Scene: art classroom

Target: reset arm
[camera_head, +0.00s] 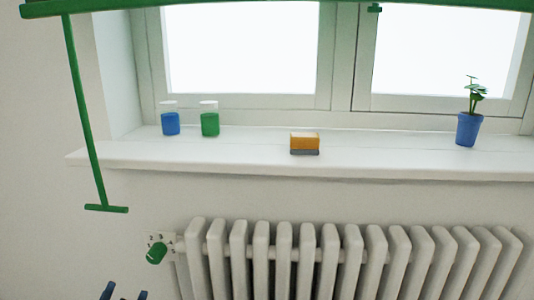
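The two dark blue fingertips of my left gripper (125,293) show at the bottom left edge, below the radiator valve. They stand apart with nothing visible between them. The rest of the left arm is out of the frame. My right gripper is not in view.
A white radiator (285,265) with a green valve knob (156,253) stands under the white window sill (400,160). The sill holds a blue jar (170,124), a green jar (210,124), an orange block with a grey base (304,142) and a blue potted plant (468,129). A green bar (85,110) hangs at left.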

